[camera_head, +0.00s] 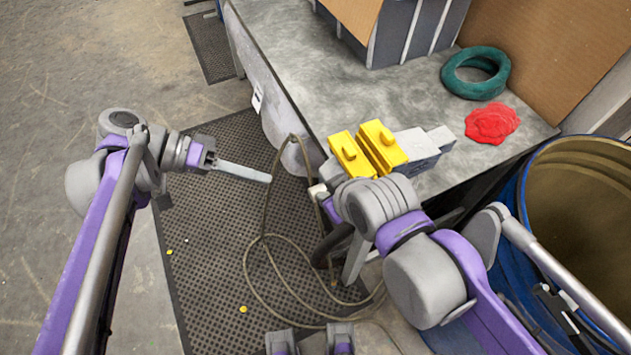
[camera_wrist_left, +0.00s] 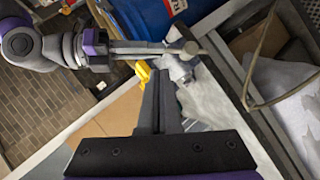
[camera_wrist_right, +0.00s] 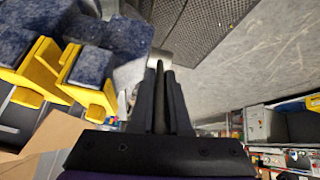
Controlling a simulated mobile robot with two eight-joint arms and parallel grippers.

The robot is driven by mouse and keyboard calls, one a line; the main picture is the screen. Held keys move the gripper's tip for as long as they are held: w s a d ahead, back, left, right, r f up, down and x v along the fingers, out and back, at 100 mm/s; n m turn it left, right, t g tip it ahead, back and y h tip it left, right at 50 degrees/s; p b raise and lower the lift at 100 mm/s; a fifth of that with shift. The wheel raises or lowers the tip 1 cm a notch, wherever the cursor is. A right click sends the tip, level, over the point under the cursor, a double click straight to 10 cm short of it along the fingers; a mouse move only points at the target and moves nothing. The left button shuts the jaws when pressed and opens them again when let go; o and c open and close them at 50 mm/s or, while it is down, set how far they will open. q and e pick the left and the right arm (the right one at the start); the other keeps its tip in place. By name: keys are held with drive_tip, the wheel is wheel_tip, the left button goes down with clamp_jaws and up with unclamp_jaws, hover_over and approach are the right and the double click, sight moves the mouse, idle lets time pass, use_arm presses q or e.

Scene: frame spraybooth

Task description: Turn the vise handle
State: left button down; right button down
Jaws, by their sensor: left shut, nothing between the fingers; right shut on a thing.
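The vise (camera_head: 408,148), grey with yellow jaws (camera_head: 378,147), sits at the near edge of the grey bench. It also shows in the right wrist view (camera_wrist_right: 130,38) and, small and partly hidden, in the left wrist view (camera_wrist_left: 143,72). My right gripper (camera_wrist_right: 161,70) is shut on the vise handle at the vise's front end; a thin bar shows between its fingers. A pale round end (camera_head: 317,189) shows beside that wrist in the head view, where the wrist hides most of the handle. My left gripper (camera_head: 268,178) is shut and empty above the floor mat, left of the vise and apart from it.
The bench (camera_head: 400,92) carries a teal ring (camera_head: 447,78) and a crumpled red cloth (camera_head: 492,123) behind the vise. A blue drum (camera_head: 585,180) stands close at the right. A cable (camera_head: 262,245) loops over the perforated mat (camera_head: 215,260). Open floor lies at the left.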

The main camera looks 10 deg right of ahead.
use_arm(q)
wheel_tip(320, 180, up, 4)
drive_tip(key=w+m+g+h, duration=0.1)
drive_tip(key=w+m+h, duration=0.1)
drive_tip(key=s+a+f+x, duration=0.1)
drive_tip(key=s+x, duration=0.1)
drive_tip(key=x, duration=1)
drive_tip(key=shift+s+d+f, duration=0.2)
drive_tip(key=shift+s+f, duration=0.1)
drive_tip(key=shift+s+d+f+m, duration=0.25)
drive_tip(key=shift+s+f+m, duration=0.2)
drive_tip(key=shift+s, duration=0.35)
use_arm(e)
drive_tip(key=shift+w+r, duration=0.1)
drive_tip(key=c, duration=0.9)
unclamp_jaws()
use_arm(q)
drive_tip(key=shift+d, duration=0.1)
